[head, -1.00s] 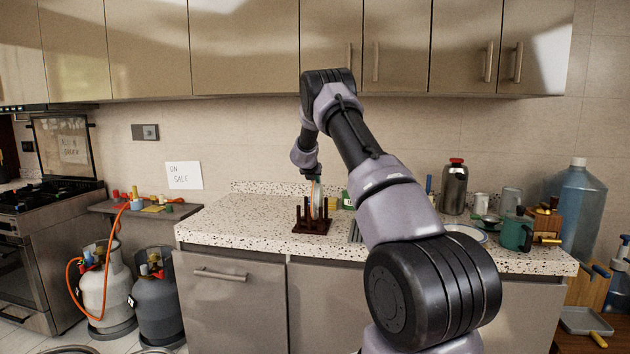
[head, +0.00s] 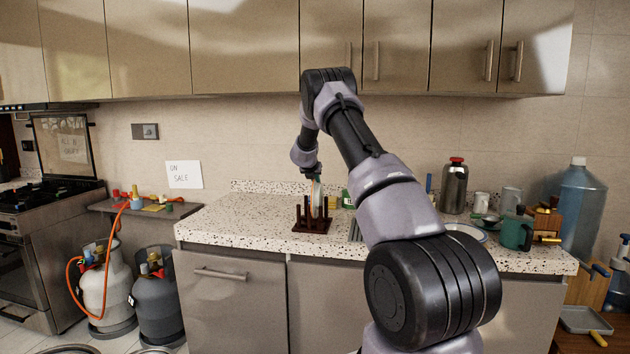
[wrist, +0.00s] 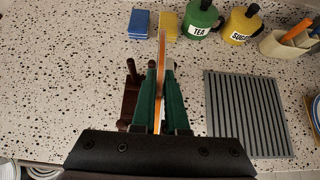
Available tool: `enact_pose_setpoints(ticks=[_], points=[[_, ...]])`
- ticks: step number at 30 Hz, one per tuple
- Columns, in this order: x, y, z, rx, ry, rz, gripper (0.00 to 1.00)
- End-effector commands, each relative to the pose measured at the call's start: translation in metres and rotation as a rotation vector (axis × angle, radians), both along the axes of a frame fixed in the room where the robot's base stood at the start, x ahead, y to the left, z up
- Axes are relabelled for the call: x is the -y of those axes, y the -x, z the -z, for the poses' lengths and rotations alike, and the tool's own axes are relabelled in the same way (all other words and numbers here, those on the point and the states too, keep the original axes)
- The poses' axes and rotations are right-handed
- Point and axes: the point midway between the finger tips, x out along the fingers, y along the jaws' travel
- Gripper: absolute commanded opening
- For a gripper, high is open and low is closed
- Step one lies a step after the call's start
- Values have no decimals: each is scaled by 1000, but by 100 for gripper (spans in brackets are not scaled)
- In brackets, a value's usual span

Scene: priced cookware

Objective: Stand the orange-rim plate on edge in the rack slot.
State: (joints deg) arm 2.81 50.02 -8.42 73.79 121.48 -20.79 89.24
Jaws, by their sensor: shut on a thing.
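The orange-rim plate (head: 317,200) stands on edge at the dark wooden rack (head: 312,226), seen nearly edge-on among the rack's pegs. In the wrist view the plate (wrist: 161,60) is a thin upright orange line between the green fingers. My gripper (wrist: 160,75) is shut on the plate from above. The rack (wrist: 131,95) shows to the left of the fingers in the wrist view; the rest of it is hidden behind my gripper. I cannot tell whether the plate's lower edge rests in the slot.
A grey ribbed mat (wrist: 248,112) lies right of my gripper. A blue sponge (wrist: 139,24), a yellow sponge (wrist: 168,26), a green tea canister (wrist: 203,20) and a yellow sugar canister (wrist: 243,24) stand beyond. The counter left of the rack (head: 240,215) is clear.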

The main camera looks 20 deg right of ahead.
Motion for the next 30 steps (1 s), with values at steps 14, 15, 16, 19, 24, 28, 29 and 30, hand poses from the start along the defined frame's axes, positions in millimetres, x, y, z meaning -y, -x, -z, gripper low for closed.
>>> enact_pose_setpoints(ticks=[14,15,16,19,24,28,29,30], points=[[0,0,10,1,1,0,0],[0,0,11,1,1,0,0],[0,0,12,1,1,0,0],[0,0,14,1,0,1,0],[0,0,20,0,1,-1,0],[0,0,20,0,1,-1,0],[0,0,20,0,1,-1,0],[0,0,20,1,1,0,0]])
